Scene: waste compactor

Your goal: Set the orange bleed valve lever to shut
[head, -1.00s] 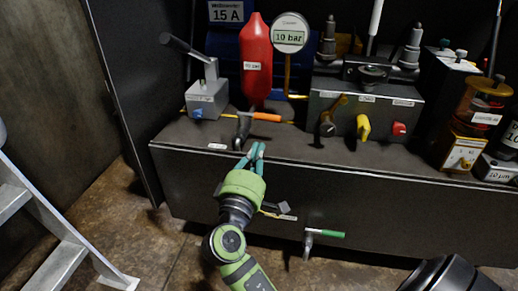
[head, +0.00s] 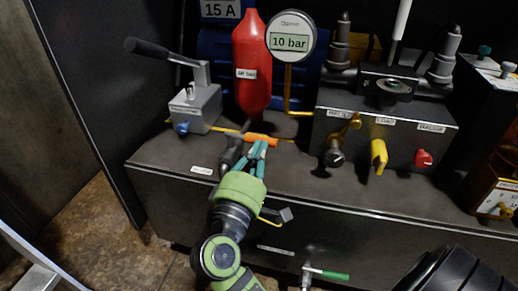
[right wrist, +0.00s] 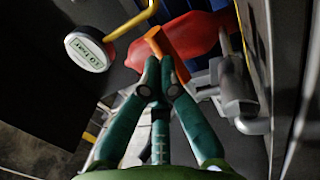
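The orange bleed valve lever (head: 262,139) lies roughly level on top of the dark cabinet, pointing right from its grey valve body (head: 230,152). It stands in front of the red cylinder. My right gripper (head: 259,146) is at the near side of the lever, its teal fingertips close together. In the right wrist view the right gripper (right wrist: 159,66) has its tips almost meeting just at the orange lever (right wrist: 154,42). They look to touch or nearly touch it; I cannot tell which. Nothing shows held between them. My left gripper is not in view.
The red cylinder (head: 252,62) and the 10 bar gauge (head: 290,38) stand behind the lever. A grey hand pump (head: 195,108) is to the left. A valve block (head: 385,118) with yellow and red knobs is to the right. A green-handled lever (head: 326,274) sticks out below, at the cabinet's front.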

